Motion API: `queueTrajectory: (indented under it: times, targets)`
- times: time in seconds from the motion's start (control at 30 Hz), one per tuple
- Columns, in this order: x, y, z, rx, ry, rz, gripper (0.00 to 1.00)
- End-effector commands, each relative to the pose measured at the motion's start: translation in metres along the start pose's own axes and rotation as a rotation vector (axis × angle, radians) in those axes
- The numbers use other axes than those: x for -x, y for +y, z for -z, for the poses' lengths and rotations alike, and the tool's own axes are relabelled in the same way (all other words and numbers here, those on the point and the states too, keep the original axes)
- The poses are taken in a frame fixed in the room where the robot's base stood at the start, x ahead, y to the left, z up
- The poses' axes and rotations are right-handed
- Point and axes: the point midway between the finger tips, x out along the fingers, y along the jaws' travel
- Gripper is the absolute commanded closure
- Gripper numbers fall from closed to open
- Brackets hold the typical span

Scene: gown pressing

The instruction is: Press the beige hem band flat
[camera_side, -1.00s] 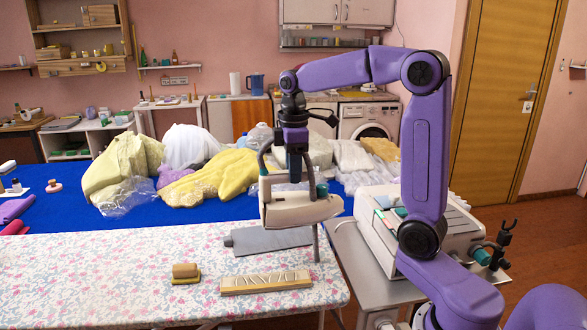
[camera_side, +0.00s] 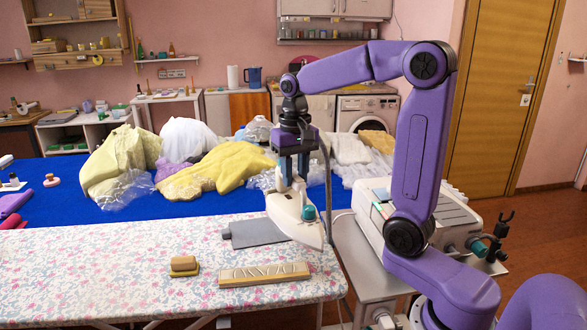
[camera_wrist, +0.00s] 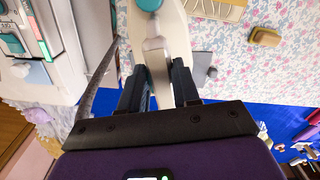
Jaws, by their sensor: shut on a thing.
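The beige hem band (camera_side: 264,275) lies on the floral ironing board (camera_side: 100,275), near its front right, with a wavy, puckered top. Part of it shows at the top of the wrist view (camera_wrist: 215,8). My gripper (camera_side: 293,172) is shut on the handle of a cream iron (camera_side: 292,210) with a teal knob. The iron hangs above the board's right edge, behind and right of the band and apart from it. The wrist view also shows my gripper (camera_wrist: 160,85) with the iron's handle between its fingers and the iron's body (camera_wrist: 172,35) beyond.
A grey flat pad (camera_side: 258,233) lies on the board behind the band. A tan block (camera_side: 184,266) sits left of the band. A cream machine (camera_side: 372,215) stands on a side table at the right, a cord by the iron. Behind is a blue table (camera_side: 60,180) with heaped garments.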

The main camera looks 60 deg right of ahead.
Motion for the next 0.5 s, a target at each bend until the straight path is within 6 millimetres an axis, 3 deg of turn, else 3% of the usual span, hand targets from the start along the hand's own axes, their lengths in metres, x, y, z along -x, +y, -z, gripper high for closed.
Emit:
queueTrajectory:
  times: [0.5]
  targets:
    - [-0.013, -0.004, -0.022, -0.800, 0.001, 0.002, 1.00]
